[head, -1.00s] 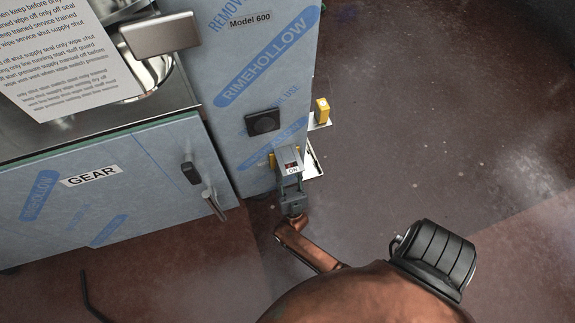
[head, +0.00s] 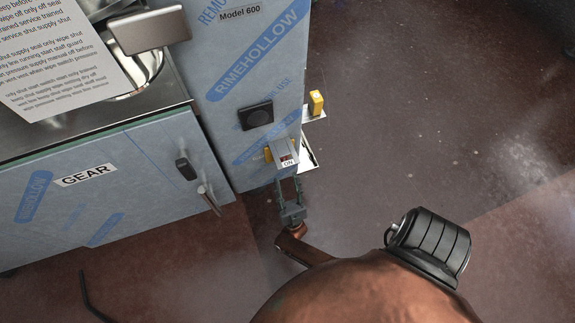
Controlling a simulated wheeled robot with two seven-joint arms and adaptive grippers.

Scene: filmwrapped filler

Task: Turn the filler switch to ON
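The filler switch (head: 283,147) is a small grey unit with a red part, low on the right edge of the blue-filmed filler cabinet (head: 240,95). A white "ON" label (head: 289,162) shows at its lower front. Yellow shows at its left side. Which way the switch is set is too small to tell. My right gripper (head: 288,181) is just below the label in the picture, with its two fingers apart and nothing seen between them. Whether the fingertips touch the switch is unclear. My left gripper is not in view.
A black square fitting (head: 256,116) sits above the switch. A yellow block (head: 316,102) on a white bracket sticks out at the right. The "GEAR" door (head: 110,185) with its handle (head: 209,199) is at left. The floor (head: 430,110) at right is clear.

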